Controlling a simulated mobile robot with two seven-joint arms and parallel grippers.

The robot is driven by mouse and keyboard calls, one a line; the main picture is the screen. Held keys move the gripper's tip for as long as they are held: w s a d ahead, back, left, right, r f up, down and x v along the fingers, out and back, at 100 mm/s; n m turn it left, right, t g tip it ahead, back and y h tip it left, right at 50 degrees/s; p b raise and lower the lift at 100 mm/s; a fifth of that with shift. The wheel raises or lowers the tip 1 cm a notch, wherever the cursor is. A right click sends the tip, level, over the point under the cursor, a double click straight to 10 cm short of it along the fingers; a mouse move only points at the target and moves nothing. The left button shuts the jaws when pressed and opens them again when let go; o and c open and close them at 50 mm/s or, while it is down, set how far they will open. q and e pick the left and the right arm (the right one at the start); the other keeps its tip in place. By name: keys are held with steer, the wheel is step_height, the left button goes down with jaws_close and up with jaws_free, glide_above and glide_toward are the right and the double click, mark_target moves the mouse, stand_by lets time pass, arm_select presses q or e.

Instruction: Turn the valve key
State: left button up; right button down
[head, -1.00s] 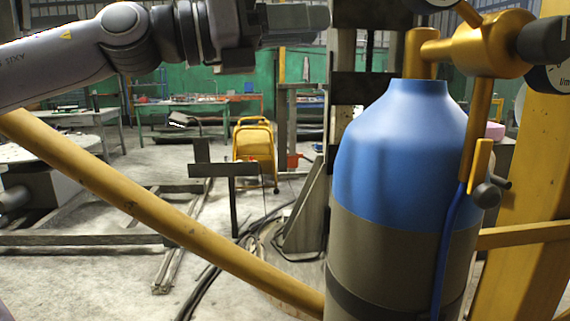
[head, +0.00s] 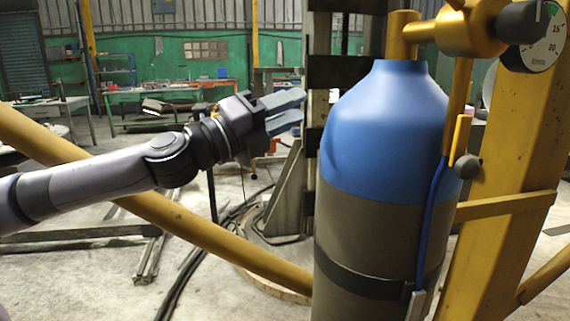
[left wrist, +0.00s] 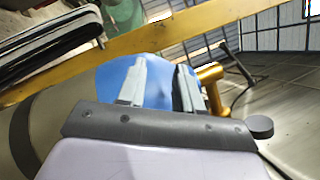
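The gas cylinder (head: 385,140) stands upright at right in the head view, with a blue shoulder and a grey-brown body. On top sits a brass valve and regulator body (head: 462,32) with a dark round knob (head: 523,22) and a dial gauge (head: 541,45). I cannot tell which part is the valve key. My left gripper (head: 300,106) is left of the blue shoulder, below the brass fitting, its fingers apart and empty. In the left wrist view its fingers (left wrist: 163,72) show before the blue shoulder (left wrist: 112,82), with a brass post (left wrist: 212,88) to their right. My right gripper is out of view.
A yellow column (head: 500,190) stands behind the cylinder at right. A yellow boom (head: 205,238) slopes down behind my left arm. A blue hose (head: 430,215) runs down the cylinder's right side. Cables lie on the floor (head: 195,275). Work tables stand far back.

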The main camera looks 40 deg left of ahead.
arm_select(q)
step_height(320, 180, down, 10)
steer(key=w+a+n+y, duration=0.1)
steer(key=n+y, duration=0.3)
steer(key=n, duration=0.3)
steer(key=shift+w+a, duration=0.2)
steer(key=shift+a, duration=0.05)
